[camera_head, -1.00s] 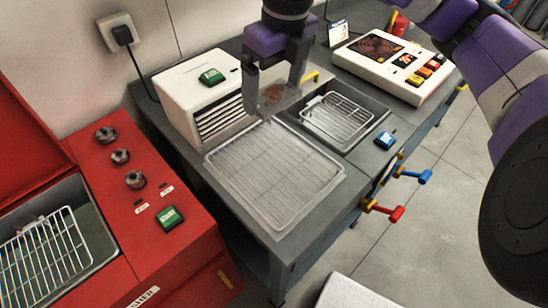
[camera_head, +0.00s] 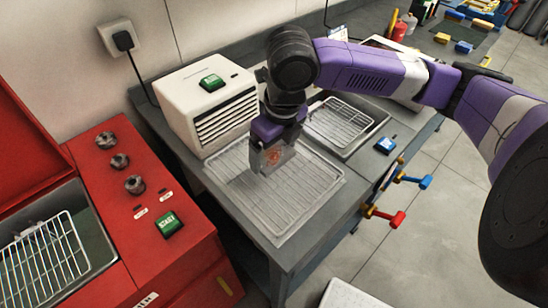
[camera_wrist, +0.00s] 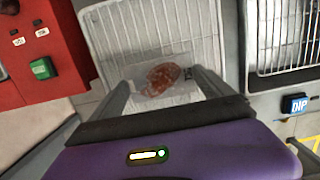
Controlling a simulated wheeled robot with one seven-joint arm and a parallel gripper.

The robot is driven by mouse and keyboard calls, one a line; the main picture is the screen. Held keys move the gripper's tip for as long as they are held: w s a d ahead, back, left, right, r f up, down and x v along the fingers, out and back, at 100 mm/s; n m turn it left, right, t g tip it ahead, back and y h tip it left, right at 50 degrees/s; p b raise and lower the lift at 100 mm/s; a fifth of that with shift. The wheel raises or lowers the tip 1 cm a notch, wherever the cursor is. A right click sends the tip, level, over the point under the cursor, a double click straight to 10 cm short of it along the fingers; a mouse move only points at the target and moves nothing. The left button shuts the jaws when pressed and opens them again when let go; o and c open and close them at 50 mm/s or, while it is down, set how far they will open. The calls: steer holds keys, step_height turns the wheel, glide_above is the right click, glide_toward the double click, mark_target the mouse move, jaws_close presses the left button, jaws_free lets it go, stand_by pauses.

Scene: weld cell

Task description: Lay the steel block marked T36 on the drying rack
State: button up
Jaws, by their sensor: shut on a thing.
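My gripper (camera_head: 268,160) is shut on a grey steel block (camera_head: 276,154) with a reddish-brown patch on its face. The block is over the left-middle part of the drying rack (camera_head: 300,200), a wire grid on a shallow tray on the bench. In the wrist view the block (camera_wrist: 150,74) sits between both fingers with the rack's wires (camera_wrist: 140,30) behind it. I cannot tell whether its lower edge touches the wires. No T36 mark is readable.
A white louvred box (camera_head: 207,105) with a green button stands behind the rack. A sunken tank with a wire basket (camera_head: 340,122) lies to the right, beside a blue button (camera_head: 386,143). Valve handles (camera_head: 385,215) stick out at the bench's front. A red machine (camera_head: 150,190) stands left.

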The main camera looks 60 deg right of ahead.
mark_target(275, 156)
steer(key=shift+f, duration=1.5)
steer(key=shift+f, duration=0.15)
steer(key=o, duration=1.8)
